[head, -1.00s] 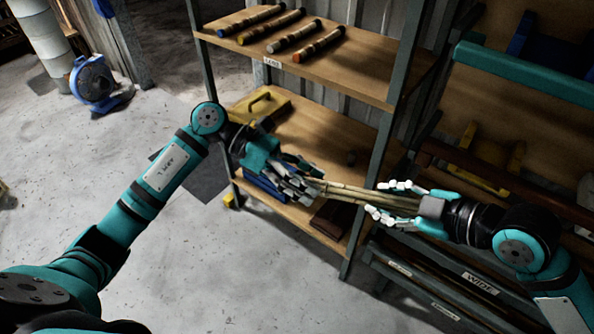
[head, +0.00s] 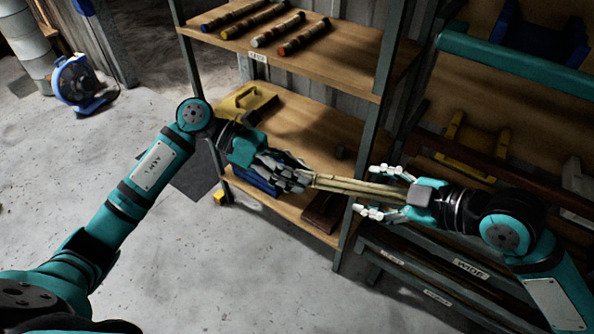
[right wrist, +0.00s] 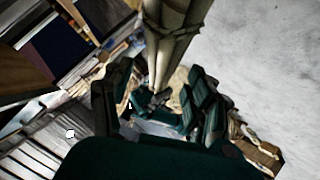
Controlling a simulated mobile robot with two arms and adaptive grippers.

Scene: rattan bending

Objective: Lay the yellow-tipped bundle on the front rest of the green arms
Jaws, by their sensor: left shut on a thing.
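A pale rattan bundle (head: 355,186) spans between my two grippers in the head view. My left gripper (head: 292,178) is shut on its left part. The bundle's end colours are hidden, so I cannot tell whether its tip is yellow. My right gripper (head: 385,192) has its fingers spread, with the bundle's right end between them. The right wrist view also shows the bundle (right wrist: 172,45) running to these fingers; contact is unclear. A thick green bar (head: 520,62) crosses the upper right; I cannot tell a front rest on it.
Several coloured-end rolls lie on the top shelf (head: 375,80), one with a yellow end (head: 228,33). A yellow item (head: 242,103) is on the middle shelf. A low rack labelled WIDE (head: 470,268) stands at lower right. A blue fan (head: 80,82) stands on the open floor.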

